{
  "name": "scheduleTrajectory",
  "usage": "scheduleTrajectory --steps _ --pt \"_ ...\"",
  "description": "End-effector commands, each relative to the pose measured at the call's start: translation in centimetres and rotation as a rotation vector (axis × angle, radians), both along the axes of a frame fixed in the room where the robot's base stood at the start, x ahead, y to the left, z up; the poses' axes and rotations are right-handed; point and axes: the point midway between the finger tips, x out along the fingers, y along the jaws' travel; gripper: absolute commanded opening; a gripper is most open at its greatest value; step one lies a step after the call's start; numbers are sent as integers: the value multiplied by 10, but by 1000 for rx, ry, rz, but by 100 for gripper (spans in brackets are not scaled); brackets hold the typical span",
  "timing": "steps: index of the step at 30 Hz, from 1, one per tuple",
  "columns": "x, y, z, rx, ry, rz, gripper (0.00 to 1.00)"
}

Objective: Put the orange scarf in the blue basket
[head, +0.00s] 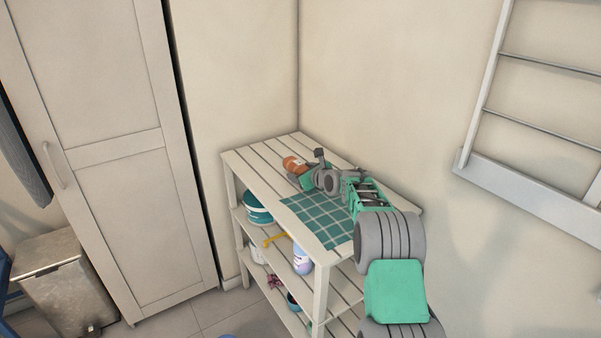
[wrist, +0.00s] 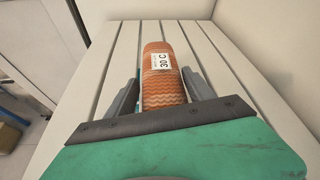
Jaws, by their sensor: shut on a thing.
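The orange scarf (wrist: 160,75) is a rolled, wavy-patterned bundle with a white tag reading "30 C". It lies on or just above the slatted top of a wooden shelf unit; I cannot tell which. In the head view the scarf (head: 293,163) shows at the far end of my arm, partly hidden by the gripper. My gripper (wrist: 163,92) has one finger on each side of the scarf and is shut on it. My gripper (head: 303,175) reaches over the shelf top from the right. I cannot make out the blue basket for sure; only cut-off blue bits show at the lower edges.
The shelf unit (head: 256,153) stands in the corner, with a green checked cloth (head: 318,218) on top. Lower shelves hold a teal tub (head: 257,207) and a bottle (head: 302,260). A tall cabinet (head: 105,150) and metal bin (head: 65,285) stand left. A wall rack (head: 530,190) hangs right.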

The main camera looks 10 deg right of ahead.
Motion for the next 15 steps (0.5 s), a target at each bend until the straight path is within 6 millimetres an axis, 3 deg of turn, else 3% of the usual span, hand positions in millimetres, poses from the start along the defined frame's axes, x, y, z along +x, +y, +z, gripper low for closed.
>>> scheduleTrajectory --steps 13,14,15 --pt "0 0 -11 0 2 0 9" --pt "-1 0 -12 0 5 0 63" --pt "-1 0 -12 1 5 0 66"
